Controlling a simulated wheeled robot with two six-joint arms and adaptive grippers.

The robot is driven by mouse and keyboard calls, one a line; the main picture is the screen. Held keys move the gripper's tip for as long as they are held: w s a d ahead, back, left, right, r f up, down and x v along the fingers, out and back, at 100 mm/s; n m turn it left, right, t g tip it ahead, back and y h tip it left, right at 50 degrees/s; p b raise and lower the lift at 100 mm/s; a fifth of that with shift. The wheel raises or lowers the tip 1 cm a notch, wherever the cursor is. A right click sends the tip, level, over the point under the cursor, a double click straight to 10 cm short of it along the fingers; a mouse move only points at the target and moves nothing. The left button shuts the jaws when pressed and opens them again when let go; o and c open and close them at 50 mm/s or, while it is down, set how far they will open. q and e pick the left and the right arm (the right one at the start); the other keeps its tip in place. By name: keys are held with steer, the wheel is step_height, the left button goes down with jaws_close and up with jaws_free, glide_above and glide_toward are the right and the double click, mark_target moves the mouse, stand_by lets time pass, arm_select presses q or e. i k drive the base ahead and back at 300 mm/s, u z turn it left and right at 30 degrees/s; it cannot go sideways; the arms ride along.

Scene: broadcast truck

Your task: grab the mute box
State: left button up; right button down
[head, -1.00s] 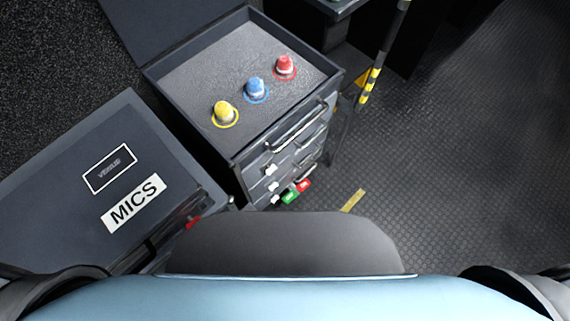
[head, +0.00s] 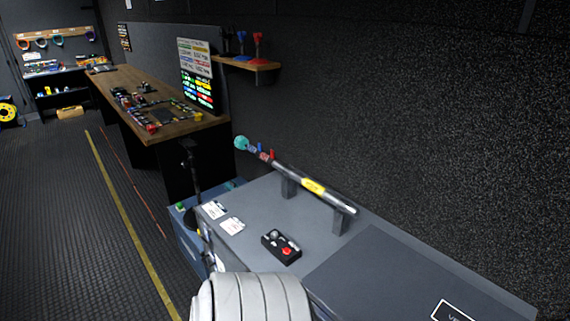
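A small black box (head: 281,247) with a red button and grey knobs lies on top of a grey case (head: 320,272). It looks like the mute box, but I cannot read any label on it. It sits near the front edge of the case top, with two white cards (head: 222,217) to its left. Nothing touches it from above. Neither of my grippers is in view.
A boom pole (head: 300,182) with a yellow band rests on two stands behind the box. A dark stand (head: 191,185) rises at the case's left end. A long wooden desk (head: 150,100) with equipment runs along the wall. The floor (head: 70,220) on the left is clear.

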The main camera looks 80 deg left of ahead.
mark_target(276, 247)
steer(key=u, duration=4.05)
steer(key=i, duration=2.85)
steer(key=z, duration=4.2)
